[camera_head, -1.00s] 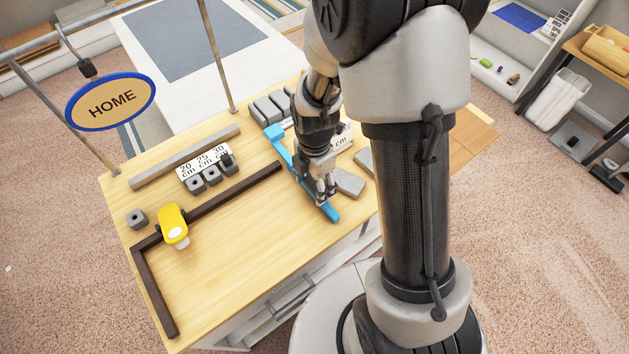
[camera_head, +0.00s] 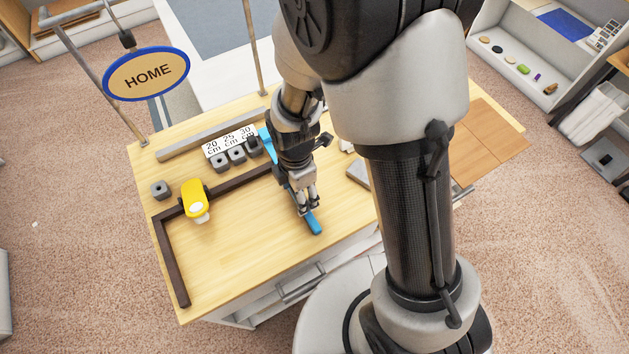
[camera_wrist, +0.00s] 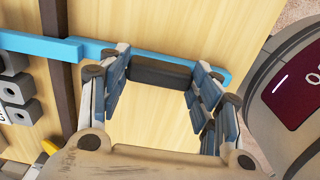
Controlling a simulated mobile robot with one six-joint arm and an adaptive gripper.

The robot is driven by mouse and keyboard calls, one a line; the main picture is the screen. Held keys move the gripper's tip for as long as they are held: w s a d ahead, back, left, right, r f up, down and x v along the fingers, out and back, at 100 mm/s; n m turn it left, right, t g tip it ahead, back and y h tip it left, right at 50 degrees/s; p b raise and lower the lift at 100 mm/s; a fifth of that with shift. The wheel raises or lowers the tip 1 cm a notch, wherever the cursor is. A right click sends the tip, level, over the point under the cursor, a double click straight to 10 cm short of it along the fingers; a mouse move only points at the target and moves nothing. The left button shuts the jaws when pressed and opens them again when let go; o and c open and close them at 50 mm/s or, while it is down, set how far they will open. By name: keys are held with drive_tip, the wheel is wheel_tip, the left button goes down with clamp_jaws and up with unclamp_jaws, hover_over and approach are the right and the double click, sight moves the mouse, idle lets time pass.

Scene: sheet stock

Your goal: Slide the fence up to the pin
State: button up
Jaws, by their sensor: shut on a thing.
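The fence is a blue bar (camera_head: 314,224) lying across the dark rail (camera_head: 235,187) on the wooden bench. My gripper (camera_head: 304,207) is shut on it near its front end. The wrist view also shows the fence (camera_wrist: 40,46) running past my fingers, with a dark block (camera_wrist: 160,72) between them. Grey stop blocks with holes stand by the 20, 25 and 30 cm label (camera_head: 229,142). A dark pin (camera_head: 254,141) appears to stand at the 30 cm block. The fence's far end is close beside that block; my arm partly hides it, so I cannot tell whether they touch.
A yellow-topped device (camera_head: 195,199) sits on the dark rail at the left. A loose grey block (camera_head: 160,189) and a long grey bar (camera_head: 210,135) lie behind the rail. A blue-rimmed HOME sign (camera_head: 146,74) hangs at the back left.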

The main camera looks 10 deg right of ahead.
drive_tip(key=o, duration=1.5)
wheel_tip(320, 180, up, 12)
